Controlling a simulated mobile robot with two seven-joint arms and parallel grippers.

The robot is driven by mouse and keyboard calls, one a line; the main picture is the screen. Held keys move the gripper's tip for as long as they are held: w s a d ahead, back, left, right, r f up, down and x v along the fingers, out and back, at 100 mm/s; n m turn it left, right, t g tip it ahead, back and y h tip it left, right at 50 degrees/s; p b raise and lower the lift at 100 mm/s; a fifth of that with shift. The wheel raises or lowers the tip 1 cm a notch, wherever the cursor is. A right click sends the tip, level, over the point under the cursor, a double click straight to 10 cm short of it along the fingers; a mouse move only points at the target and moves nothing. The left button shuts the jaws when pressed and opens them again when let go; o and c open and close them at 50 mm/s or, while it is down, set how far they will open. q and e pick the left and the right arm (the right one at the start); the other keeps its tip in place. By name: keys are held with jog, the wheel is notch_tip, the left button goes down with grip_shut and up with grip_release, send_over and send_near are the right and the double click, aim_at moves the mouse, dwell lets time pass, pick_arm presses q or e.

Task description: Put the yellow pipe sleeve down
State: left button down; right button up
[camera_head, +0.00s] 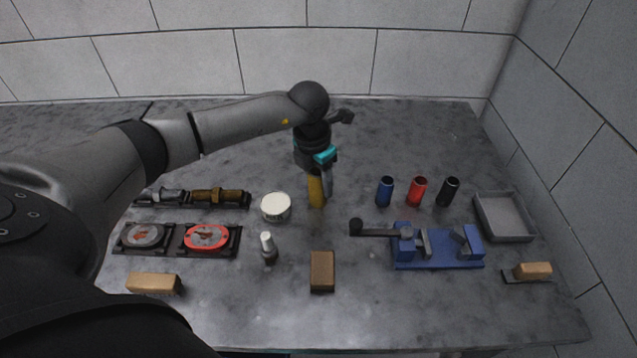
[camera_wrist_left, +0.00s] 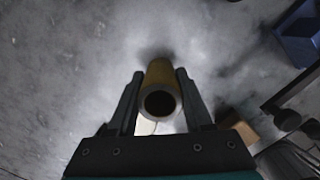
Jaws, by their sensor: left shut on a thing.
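The yellow pipe sleeve (camera_head: 317,192) is a short hollow tube, upright near the middle of the grey table in the head view. My left gripper (camera_head: 320,182) reaches down from above and is shut on it. In the left wrist view the sleeve (camera_wrist_left: 160,90) sits between the two fingers of the gripper (camera_wrist_left: 160,92), with its open end facing the camera. I cannot tell whether its lower end touches the table. My right gripper is not in view.
Blue (camera_head: 385,191), red (camera_head: 417,191) and black (camera_head: 448,191) sleeves stand to the right. A white round tin (camera_head: 276,207) is close on the left. A blue vise (camera_head: 437,264), a brown block (camera_head: 322,271) and a grey tray (camera_head: 532,235) are nearby. Table behind the sleeves is clear.

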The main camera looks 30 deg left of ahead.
pick_arm(q)
notch_tip(320, 180, up, 20)
jog(key=p, duration=0.1)
dwell(0.4)
